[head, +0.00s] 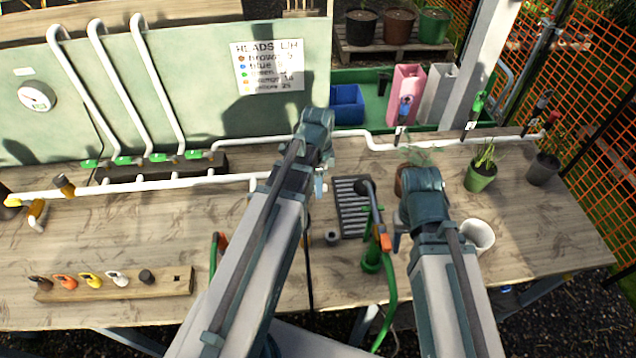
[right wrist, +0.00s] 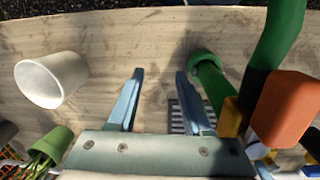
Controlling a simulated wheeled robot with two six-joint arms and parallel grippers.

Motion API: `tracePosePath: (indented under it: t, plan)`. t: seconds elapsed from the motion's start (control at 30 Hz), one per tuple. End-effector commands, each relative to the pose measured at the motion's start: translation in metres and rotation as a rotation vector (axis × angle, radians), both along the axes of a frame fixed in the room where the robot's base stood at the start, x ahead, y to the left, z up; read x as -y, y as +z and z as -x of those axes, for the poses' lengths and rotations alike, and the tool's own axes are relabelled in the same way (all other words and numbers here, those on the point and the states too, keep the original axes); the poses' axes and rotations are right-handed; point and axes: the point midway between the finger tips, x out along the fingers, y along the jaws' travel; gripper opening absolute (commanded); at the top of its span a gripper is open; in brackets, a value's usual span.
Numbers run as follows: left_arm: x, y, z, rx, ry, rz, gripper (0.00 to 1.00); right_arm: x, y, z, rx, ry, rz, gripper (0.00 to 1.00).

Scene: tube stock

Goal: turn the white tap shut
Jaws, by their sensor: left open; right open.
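I cannot make out a white tap on the white pipe (head: 140,187) along the bench; my left arm hides part of that pipe. A small white handle-shaped piece (head: 116,277) sits in the wooden rack at the front left, among brown, orange and yellow ones. My left gripper (head: 320,186) is open near the grey drain grate's left side, mostly hidden by its own arm. My right gripper (head: 398,240) is open above the bench, between the white pot and the green stand. In the right wrist view its jaws (right wrist: 159,74) are apart with nothing between them.
A green hose with an orange part (head: 386,242) rises beside the drain grate (head: 351,215). Potted plants (head: 481,177) stand at the right. The wooden rack (head: 180,282) lies front left.

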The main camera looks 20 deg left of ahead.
Motion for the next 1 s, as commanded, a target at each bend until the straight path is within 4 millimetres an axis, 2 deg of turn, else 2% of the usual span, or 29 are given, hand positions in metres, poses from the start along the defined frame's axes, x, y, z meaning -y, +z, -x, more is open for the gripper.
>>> tracePosePath:
  t: [0.17, 0.37, 0.57, 1.0]
  plan:
    - [0.000, 0.002, 0.000, 0.000, 0.001, 0.000, 0.53, 0.000, 0.002, 0.000, 0.000, 0.000, 0.000, 0.50]
    - [0.000, 0.015, 0.000, 0.000, 0.001, 0.000, 0.53, 0.000, 0.015, 0.000, 0.000, 0.000, 0.000, 0.50]
    - [0.000, 0.039, 0.000, 0.000, 0.001, 0.000, 0.53, 0.000, 0.039, 0.000, 0.000, 0.001, 0.000, 0.50]
    - [0.000, 0.106, 0.000, 0.000, 0.000, 0.000, 0.53, 0.000, 0.106, 0.000, 0.000, -0.007, -0.002, 0.50]
